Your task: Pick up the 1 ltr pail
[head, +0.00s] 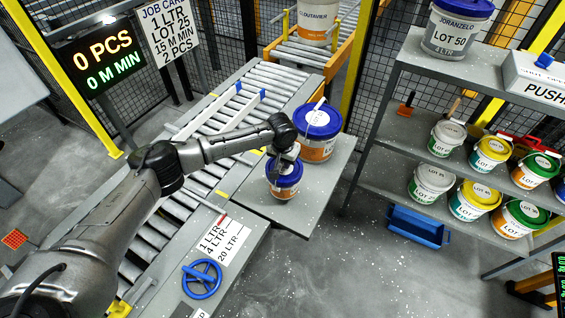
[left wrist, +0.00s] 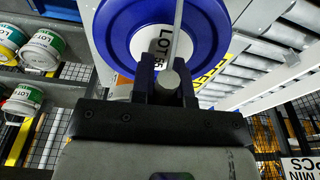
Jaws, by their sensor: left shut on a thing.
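The small pail (head: 284,185) has a blue lid and a white body with an orange band. It is at the grey side table beside the roller conveyor; whether it touches the surface is hard to tell. My left gripper (head: 287,155) is above its lid, shut on the pail by its handle. In the left wrist view, the blue lid (left wrist: 120,30) with a white lot label fills the top, and a thin grey bar runs up from between the fingertips (left wrist: 168,85). My right gripper is not in view.
A larger blue-lidded pail (head: 317,122) stands close behind the small one. The roller conveyor (head: 200,150) has white guide rails. A rack (head: 400,125) at right holds several pails. A blue handwheel (head: 201,279) and size chart (head: 222,240) are in front.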

